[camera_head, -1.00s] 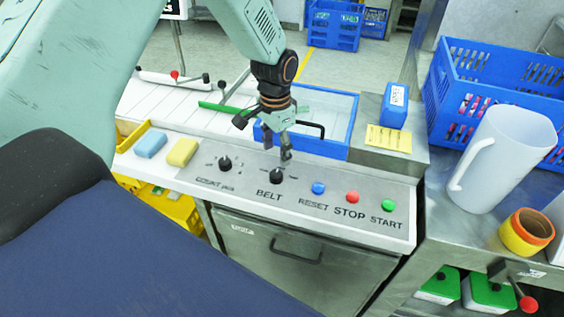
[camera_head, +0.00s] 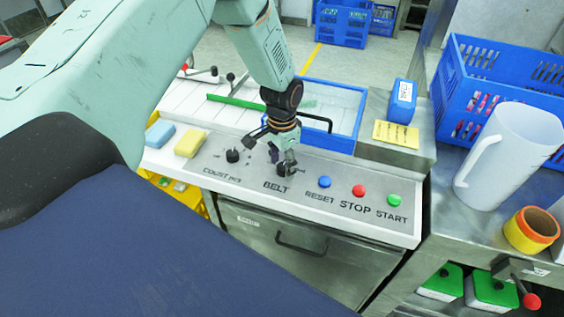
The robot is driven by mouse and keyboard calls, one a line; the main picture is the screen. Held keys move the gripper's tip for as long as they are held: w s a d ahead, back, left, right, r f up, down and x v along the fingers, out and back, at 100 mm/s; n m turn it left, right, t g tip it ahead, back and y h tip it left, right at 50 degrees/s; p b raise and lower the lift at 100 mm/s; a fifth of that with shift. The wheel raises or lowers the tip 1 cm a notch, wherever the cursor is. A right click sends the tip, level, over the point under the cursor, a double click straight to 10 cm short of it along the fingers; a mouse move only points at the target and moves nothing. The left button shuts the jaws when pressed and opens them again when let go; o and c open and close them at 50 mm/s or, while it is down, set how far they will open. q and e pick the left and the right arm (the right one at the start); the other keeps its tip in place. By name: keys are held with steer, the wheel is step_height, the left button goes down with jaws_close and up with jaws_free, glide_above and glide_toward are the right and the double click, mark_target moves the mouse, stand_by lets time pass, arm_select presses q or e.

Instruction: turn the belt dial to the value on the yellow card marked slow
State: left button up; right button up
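The belt dial (camera_head: 284,171) is a small black knob above the word BELT on the sloping grey control panel (camera_head: 255,190). My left gripper (camera_head: 282,161) points down at it from above, its fingertips at the dial and partly covering it. I cannot tell whether the fingers touch or grip the dial, and its pointer and scale are too small to read. A yellow card (camera_head: 396,134) lies on the steel ledge right of the blue tray; its writing is not legible. My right gripper is not in view.
A second black dial (camera_head: 233,156) sits left of the belt dial. Blue (camera_head: 324,182), red (camera_head: 358,191) and green (camera_head: 394,200) buttons sit to its right. A blue tray (camera_head: 335,143) lies behind the panel. A white jug (camera_head: 508,158) stands on the right bench.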

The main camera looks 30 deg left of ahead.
arm_select(q)
steer(key=shift+c, duration=0.7)
steer(key=shift+w+d+f, duration=0.1)
steer(key=shift+w+f, duration=0.1)
steer(key=shift+w, duration=0.2)
steer(key=c, duration=0.4)
steer(key=shift+s+r, duration=0.1)
steer(key=shift+s, duration=0.1)
steer(key=c, duration=0.5)
steer(key=shift+c, duration=0.5)
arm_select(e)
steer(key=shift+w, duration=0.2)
